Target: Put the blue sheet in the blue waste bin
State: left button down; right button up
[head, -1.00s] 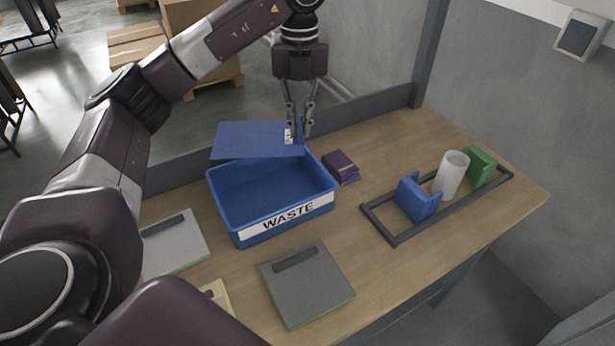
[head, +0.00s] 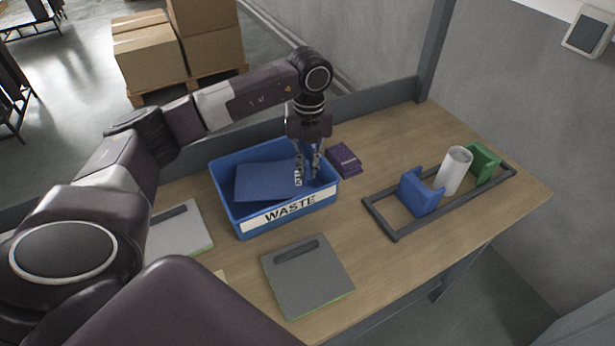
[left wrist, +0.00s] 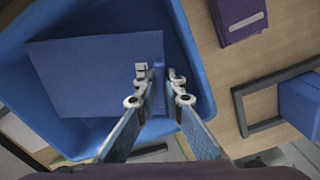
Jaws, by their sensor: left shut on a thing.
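The blue sheet (head: 262,181) lies flat inside the blue waste bin (head: 222,192), whose front carries a white WASTE label. My left gripper (head: 309,178) reaches down over the right part of the bin and is shut on the sheet's right end. In the left wrist view the sheet (left wrist: 90,75) is within the bin walls (left wrist: 195,60), and the gripper (left wrist: 160,88) pinches a raised blue piece at its edge. Whether the sheet rests on the bin floor is unclear. My right gripper is not in view.
A purple stack (head: 344,160) sits right of the bin. A dark frame (head: 392,234) holds a blue block (head: 419,192), a white cylinder (head: 454,171) and a green block (head: 486,161). Grey boards (head: 306,277) lie in front and to the left. Bare wood shows at right.

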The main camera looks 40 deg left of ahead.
pick_arm(q)
notch_tip(320, 180, down, 4)
jog(key=shift+r+p, duration=0.15)
jog(key=shift+p, duration=0.2)
jog(key=shift+f, duration=0.3)
jog(key=shift+f, duration=0.1)
jog(key=c, duration=2)
grip_release()
jog(key=shift+c, duration=0.2)
